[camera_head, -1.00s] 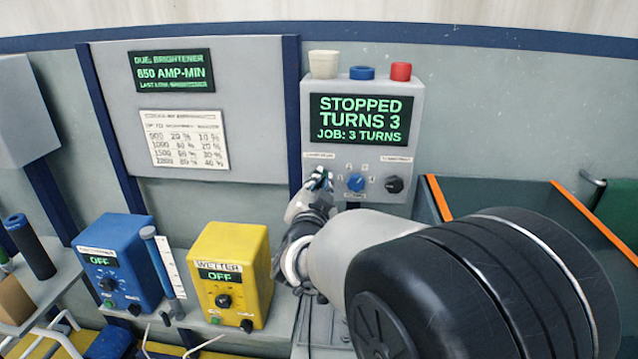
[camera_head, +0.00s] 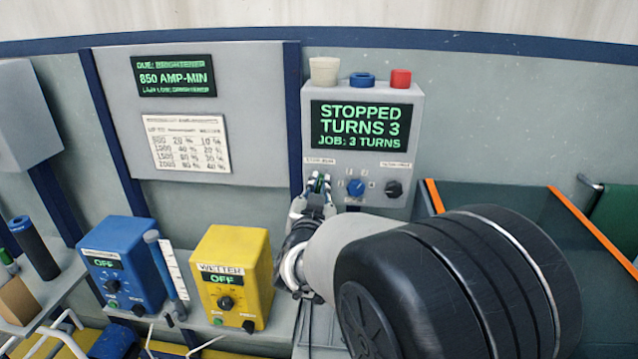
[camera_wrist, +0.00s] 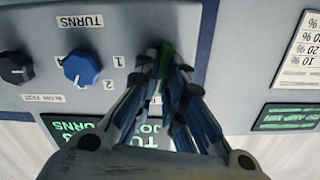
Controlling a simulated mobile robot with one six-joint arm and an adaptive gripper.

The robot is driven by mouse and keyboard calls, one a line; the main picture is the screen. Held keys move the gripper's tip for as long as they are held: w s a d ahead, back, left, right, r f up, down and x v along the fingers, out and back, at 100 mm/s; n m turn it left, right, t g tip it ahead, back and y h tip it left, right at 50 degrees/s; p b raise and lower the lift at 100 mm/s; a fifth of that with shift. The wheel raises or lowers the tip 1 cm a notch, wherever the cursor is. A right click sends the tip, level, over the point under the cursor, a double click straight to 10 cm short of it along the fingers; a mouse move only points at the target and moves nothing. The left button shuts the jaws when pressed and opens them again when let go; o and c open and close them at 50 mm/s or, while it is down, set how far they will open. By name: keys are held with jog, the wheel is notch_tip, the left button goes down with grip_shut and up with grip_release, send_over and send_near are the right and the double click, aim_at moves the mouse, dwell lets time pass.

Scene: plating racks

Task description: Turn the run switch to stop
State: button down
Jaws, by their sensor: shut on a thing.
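The grey control box (camera_head: 311,150) on the wall has a screen (camera_head: 361,125) reading STOPPED, TURNS 3, JOB: 3 TURNS. The run switch sits at the lower left of its face, mostly hidden by my fingers; a green part of it (camera_wrist: 166,64) shows between the fingertips in the wrist view. My gripper (camera_head: 319,182) is shut on this switch, and its fingertips (camera_wrist: 164,76) also show in the wrist view. The switch's exact angle is hidden.
A blue turns knob (camera_head: 356,187) and a black knob (camera_head: 394,188) sit right of the switch. A white cup (camera_head: 324,71) and blue and red pieces stand on the box. A yellow WETTER box (camera_head: 238,290) and a blue box (camera_head: 118,235) stand lower left.

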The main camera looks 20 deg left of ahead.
jog(key=n+p, duration=0.2)
jog(key=n, duration=0.3)
jog(key=shift+a+r+n+p, duration=0.1)
jog(key=shift+a+n+p, duration=0.05)
jog(key=shift+n+p, duration=0.2)
jog(key=shift+s+a+n+p, duration=0.1)
jog(key=shift+n+p, duration=0.8)
jog(key=shift+n, duration=0.95)
jog(key=c, duration=1.7)
grip_release()
jog(key=v, duration=1.2)
